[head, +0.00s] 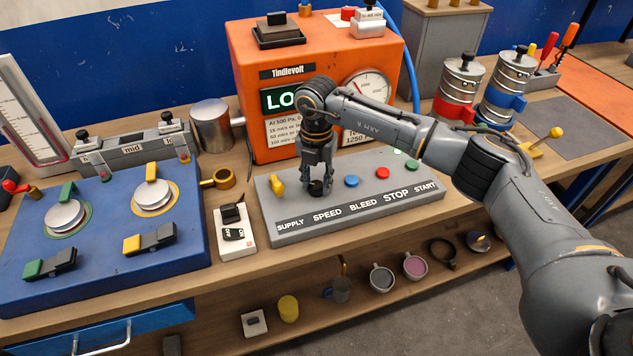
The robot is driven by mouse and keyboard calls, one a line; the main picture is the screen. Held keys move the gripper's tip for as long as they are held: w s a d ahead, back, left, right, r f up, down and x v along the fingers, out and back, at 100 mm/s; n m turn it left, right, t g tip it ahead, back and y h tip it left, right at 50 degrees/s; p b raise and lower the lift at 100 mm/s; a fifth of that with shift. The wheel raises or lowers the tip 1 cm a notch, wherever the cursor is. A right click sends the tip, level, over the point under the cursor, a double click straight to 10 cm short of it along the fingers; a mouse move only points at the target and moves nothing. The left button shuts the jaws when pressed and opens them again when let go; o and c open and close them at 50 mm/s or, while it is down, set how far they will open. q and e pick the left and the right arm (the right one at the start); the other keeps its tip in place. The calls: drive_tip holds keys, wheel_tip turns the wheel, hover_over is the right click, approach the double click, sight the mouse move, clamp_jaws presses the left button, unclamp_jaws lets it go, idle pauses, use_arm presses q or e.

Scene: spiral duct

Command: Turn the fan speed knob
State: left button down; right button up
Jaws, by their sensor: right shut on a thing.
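The grey control panel (427,181) lies on the wooden bench and carries the labels SUPPLY, SPEED, BLEED, STOP and START. The fan speed knob (316,189) is the small black knob behind the SPEED label. My right gripper (318,182) points down at it from above, its fingers shut on the knob from both sides. The fingers hide part of the knob, and I cannot make out its pointer or setting. My left gripper is not in view.
A yellow lever (277,186) stands close left of the gripper. A blue button (351,181) and a red button (382,173) sit to its right. The orange Tindlevolt box (250,110) rises close behind. An ON/OFF switch box (233,241) stands left of the panel.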

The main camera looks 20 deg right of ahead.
sight(317, 185)
drive_tip(key=m, duration=0.5)
drive_tip(key=shift+b, duration=0.3)
drive_tip(key=shift+m, duration=0.3)
drive_tip(key=shift+r, duration=0.1)
drive_tip(key=o, duration=1.2)
drive_tip(key=shift+c, duration=0.2)
wheel_tip(317, 185, up, 12)
